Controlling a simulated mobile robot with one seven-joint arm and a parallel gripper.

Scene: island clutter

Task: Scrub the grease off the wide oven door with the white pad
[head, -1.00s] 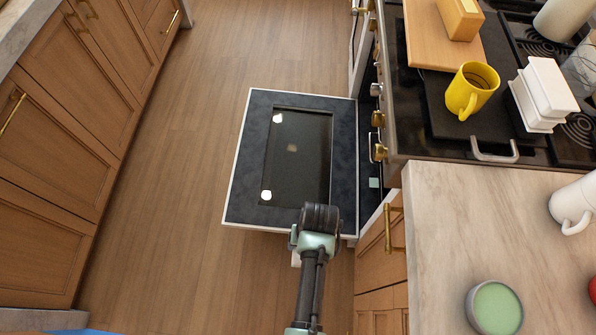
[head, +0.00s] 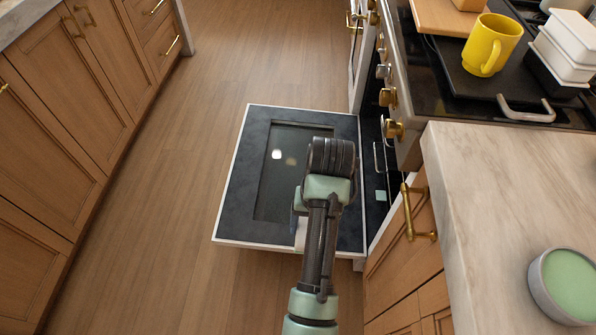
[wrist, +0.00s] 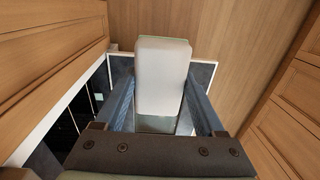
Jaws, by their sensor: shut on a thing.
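The wide oven door (head: 238,190) hangs open and flat in the head view, its dark inner face up, with a pale rim and a glass window. A small tan patch (head: 291,161) and a bright white spot (head: 276,154) show on the glass; I cannot tell whether they are grease or reflections. My gripper (wrist: 160,100) is shut on the white pad (wrist: 162,72), which sits between its two fingers in the wrist view. In the head view, my arm reaches over the door's right part and hides some of the window. I cannot tell whether the pad touches the door.
The stove (head: 465,80) stands right of the door, with brass knobs and a yellow mug (head: 492,45) on top. A marble counter (head: 480,220) with a green-filled bowl (head: 567,285) is at the right. Cabinets (head: 60,130) line the left; the wooden floor (head: 210,90) between is clear.

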